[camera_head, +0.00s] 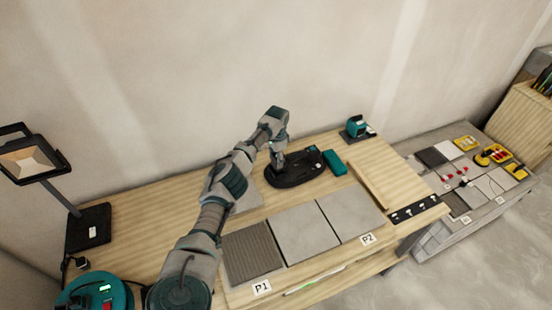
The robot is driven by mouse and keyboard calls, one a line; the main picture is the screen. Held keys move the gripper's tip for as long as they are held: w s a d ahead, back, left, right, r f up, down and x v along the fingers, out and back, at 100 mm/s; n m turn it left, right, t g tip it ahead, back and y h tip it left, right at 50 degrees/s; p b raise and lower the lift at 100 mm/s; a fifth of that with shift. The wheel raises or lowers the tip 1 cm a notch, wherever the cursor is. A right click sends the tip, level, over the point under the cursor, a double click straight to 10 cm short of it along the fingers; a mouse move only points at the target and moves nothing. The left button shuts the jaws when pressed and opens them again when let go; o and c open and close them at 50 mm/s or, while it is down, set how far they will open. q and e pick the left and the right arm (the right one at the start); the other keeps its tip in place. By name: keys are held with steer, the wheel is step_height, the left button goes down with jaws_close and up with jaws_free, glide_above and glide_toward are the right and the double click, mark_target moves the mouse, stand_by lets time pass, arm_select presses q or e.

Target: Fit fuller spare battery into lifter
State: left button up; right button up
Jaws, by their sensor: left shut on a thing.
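The black oval lifter (296,178) lies at the back middle of the wooden bench, with a small teal part at its right end. My left arm reaches in from the bottom left, and my left gripper (279,163) points down at the lifter's left half. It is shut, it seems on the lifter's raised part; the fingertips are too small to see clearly. A teal block (335,162) lies just right of the lifter; whether it is a battery I cannot tell. A teal-and-black device (357,128) stands at the back right. No battery charge marking is readable. My right gripper is out of view.
Tiles, one ribbed (252,254) and two plain grey (302,232), lie along the front with tags P1 and P2. A wooden strip (368,183) lies right. A lamp (88,226) stands left. A grey side table (440,233) holds tiles and yellow items.

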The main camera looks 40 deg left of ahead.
arm_select(q)
steer(key=shift+d, duration=0.1)
steer(key=shift+r, duration=0.1)
steer(key=shift+p, duration=0.3)
steer(key=shift+f, duration=0.3)
stand_by(0.4)
steer(key=shift+f, duration=0.15)
stand_by(0.4)
steer(key=shift+f+b, duration=0.9)
steer(key=shift+f, duration=0.75)
stand_by(1.9)
steer(key=o, duration=1.2)
